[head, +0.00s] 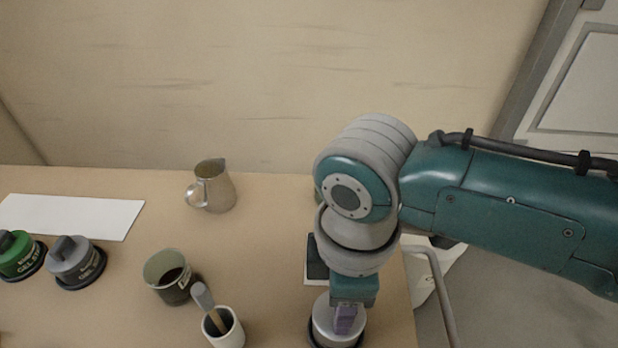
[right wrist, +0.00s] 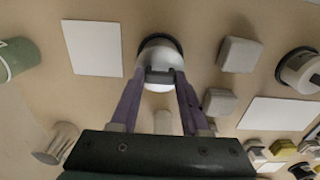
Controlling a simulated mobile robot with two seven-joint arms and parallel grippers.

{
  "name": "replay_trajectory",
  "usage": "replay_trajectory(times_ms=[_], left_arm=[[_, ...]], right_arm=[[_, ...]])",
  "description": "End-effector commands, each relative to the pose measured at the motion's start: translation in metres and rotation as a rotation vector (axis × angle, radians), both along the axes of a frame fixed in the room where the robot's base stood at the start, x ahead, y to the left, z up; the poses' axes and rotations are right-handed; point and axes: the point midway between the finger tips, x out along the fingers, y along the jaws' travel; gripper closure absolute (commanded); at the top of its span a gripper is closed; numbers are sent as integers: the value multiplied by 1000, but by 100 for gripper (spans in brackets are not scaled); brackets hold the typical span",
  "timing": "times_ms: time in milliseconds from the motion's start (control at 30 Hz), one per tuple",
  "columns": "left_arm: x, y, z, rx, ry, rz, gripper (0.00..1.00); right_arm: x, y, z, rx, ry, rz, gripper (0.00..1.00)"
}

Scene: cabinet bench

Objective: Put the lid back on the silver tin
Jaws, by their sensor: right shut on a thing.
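My right gripper (head: 346,316) is at the bottom of the head view, pointing down at the silver round lid (head: 323,316). In the right wrist view its purple fingers (right wrist: 160,80) are shut on the grey grip bar of the lid (right wrist: 158,57). A black ring (right wrist: 164,38), seemingly the silver tin's, shows around the lid's far edge. The lid hides most of what is below it, and I cannot tell whether it is seated or just above. My left gripper is not in view.
A metal pitcher (head: 213,186), a dark-filled cup (head: 171,277) and a white pot with a brush (head: 224,328) stand left of my arm. Two lidded gel stain tins, green (head: 16,255) and grey (head: 76,262), stand far left, near a white sheet (head: 70,216).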

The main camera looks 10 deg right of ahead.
Motion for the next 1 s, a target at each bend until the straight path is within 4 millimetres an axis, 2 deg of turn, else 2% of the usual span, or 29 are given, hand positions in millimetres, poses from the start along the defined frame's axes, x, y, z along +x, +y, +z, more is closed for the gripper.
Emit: replay_trajectory(times_ms=[433,467,767,933,1000], left_arm=[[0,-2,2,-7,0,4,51],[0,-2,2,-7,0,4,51],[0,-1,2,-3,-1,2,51],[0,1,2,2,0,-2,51],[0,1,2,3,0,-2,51]], right_arm=[[0,0,0,0,0,0,100],[0,0,0,0,0,0,53],[0,0,0,0,0,0,19],[0,0,0,0,0,0,19],[0,0,0,0,0,0,12]])
